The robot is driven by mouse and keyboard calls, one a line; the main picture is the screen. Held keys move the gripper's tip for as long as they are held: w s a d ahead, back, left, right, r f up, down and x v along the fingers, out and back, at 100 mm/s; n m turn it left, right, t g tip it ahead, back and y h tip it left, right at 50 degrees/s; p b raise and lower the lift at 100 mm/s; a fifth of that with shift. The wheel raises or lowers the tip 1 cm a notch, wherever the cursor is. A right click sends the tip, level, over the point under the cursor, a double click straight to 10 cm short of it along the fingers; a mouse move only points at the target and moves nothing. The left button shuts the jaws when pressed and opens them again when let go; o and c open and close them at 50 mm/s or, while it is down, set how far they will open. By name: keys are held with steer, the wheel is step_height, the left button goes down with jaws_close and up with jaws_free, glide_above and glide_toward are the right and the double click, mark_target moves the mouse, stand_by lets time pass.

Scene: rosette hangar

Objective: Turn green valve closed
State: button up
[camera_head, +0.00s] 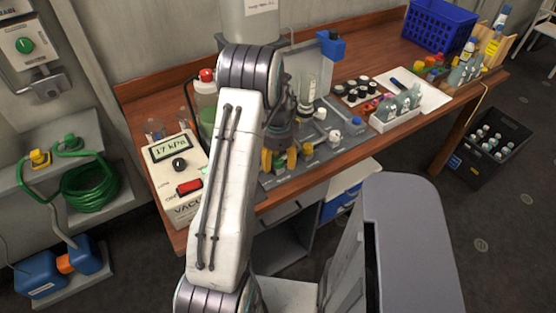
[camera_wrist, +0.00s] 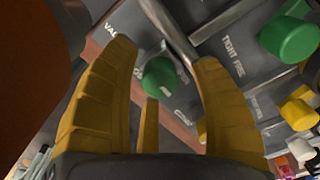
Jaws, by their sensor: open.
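A small round green knob (camera_wrist: 160,77) shows between my fingers in the wrist view, on a grey panel (camera_wrist: 215,55). A larger green knob (camera_wrist: 290,38) is at the upper right of that view, outside my right finger. I cannot tell which of them is the green valve. My gripper (camera_wrist: 165,53) is open, its two yellow fingers spread on either side of the smaller knob; contact is not visible. In the head view my gripper (camera_head: 279,158) reaches down to the panel on the wooden bench, and my arm hides part of it.
Yellow knobs (camera_wrist: 298,114) sit on the panel right of my fingers. A vacuum gauge box (camera_head: 178,175) reading 17 kPa stands left of my arm. A tray of bottles (camera_head: 397,118) and a blue crate (camera_head: 440,27) are farther right on the bench (camera_head: 280,207).

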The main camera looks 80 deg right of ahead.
steer(key=shift+c, duration=0.4)
jaws_close()
steer(key=shift+m, duration=0.3)
steer(key=m+b, duration=0.2)
steer(key=m, duration=0.1)
steer(key=shift+f+m+b, duration=0.15)
steer(key=shift+m+b, duration=0.15)
steer(key=m+b, duration=0.1)
steer(key=m, duration=0.3)
steer(key=shift+b, duration=0.35)
steer(key=m+b, duration=0.1)
steer(key=m, duration=0.4)
steer(key=m+b, duration=0.1)
steer(key=m, duration=0.3)
steer(key=shift+a+m, duration=0.1)
steer(key=shift+m, duration=0.2)
